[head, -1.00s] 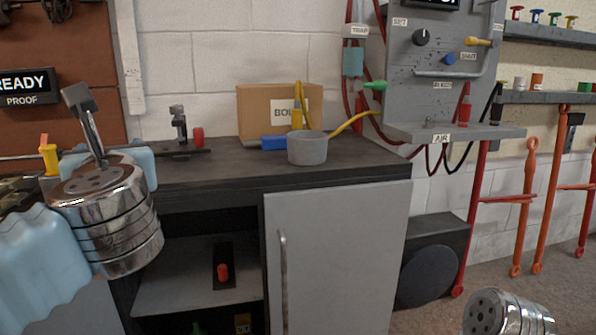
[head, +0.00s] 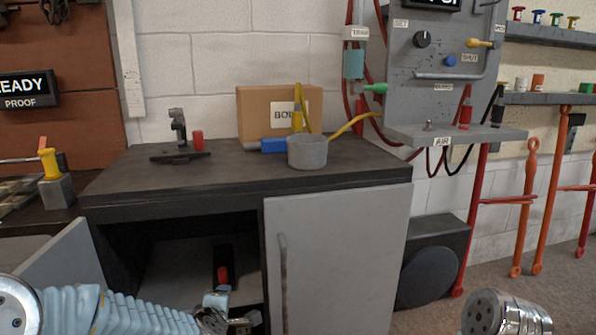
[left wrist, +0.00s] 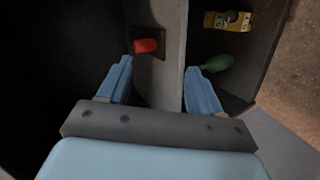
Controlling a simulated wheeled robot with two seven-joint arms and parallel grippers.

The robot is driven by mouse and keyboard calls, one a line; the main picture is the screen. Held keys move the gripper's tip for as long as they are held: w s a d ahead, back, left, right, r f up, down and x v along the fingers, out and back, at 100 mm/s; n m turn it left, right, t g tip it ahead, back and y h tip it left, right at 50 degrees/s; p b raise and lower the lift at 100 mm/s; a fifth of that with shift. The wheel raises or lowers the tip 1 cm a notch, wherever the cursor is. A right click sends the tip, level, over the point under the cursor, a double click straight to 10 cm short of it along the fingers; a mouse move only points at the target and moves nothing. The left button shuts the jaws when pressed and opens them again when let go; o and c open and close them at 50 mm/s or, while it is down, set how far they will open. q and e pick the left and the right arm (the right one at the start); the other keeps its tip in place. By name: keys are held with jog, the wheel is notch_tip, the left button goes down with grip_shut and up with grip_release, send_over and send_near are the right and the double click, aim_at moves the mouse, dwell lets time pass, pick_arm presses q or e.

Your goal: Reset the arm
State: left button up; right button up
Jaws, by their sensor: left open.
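My left arm comes in low from the left in the head view. My left gripper (head: 222,312) is at the bottom edge, in front of the open left bay of the bench cabinet, and is partly cut off. In the left wrist view its two blue fingers (left wrist: 158,66) are apart with nothing between them but the shelf (left wrist: 170,75) beyond. A red piece on a dark plate (left wrist: 146,45) lies on that shelf, ahead of the left finger. Only a silver part of my right arm (head: 505,312) shows at bottom right; its gripper is out of view.
The bench top (head: 240,172) holds a grey pot (head: 307,152), a cardboard box (head: 262,105) and a black clamp (head: 180,140). The right cabinet door (head: 340,260) is closed; a left door (head: 62,268) stands open. A green object (left wrist: 216,63) and yellow box (left wrist: 228,21) lie below the shelf.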

pick_arm(q)
jog(key=s+d+f+m+g+h, duration=0.2)
jog(key=s+f+m+g, duration=0.15)
jog(key=s+f, duration=0.45)
jog(key=s+d+f+m+g+h, duration=0.1)
jog(key=s+d+f+m+g, duration=0.25)
jog(key=f, duration=0.85)
jog(key=s+f+m+g, duration=0.2)
jog(key=s+f+m, duration=0.2)
jog(key=s, duration=0.4)
jog(key=s+f+m+g+h, duration=0.1)
jog(key=s+f+m, duration=0.3)
jog(key=s, duration=0.4)
jog(key=shift+d+f+g+h+p, duration=0.3)
jog(key=shift+d+f+g+p, duration=0.2)
jog(key=shift+g, duration=0.2)
jog(key=shift+a, duration=0.1)
